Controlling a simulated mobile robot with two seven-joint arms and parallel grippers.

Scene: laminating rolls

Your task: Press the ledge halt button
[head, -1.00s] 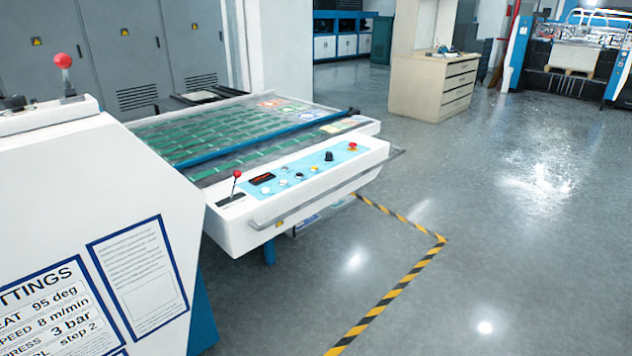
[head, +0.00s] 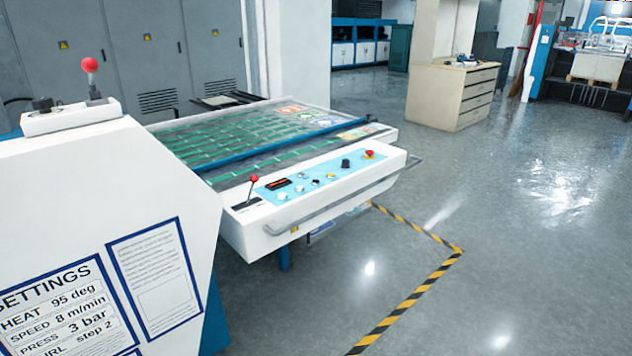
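The ledge (head: 330,185) is a white front ledge on the laminating machine, with a light blue control panel (head: 325,178) on top. A red mushroom button (head: 369,154) stands at the panel's right end and looks like the halt button. A black knob (head: 346,163), small white buttons and a dark display with red digits (head: 278,184) lie to its left. A red-tipped lever (head: 254,180) stands at the panel's left end. Neither of my grippers is in view.
A white machine housing (head: 120,200) with a settings sheet and a red-ball lever (head: 89,66) fills the near left. A metal rail (head: 340,205) runs along the ledge's front. Yellow-black floor tape (head: 410,302) marks the floor. Open floor lies right; a wooden drawer cabinet (head: 450,95) stands behind.

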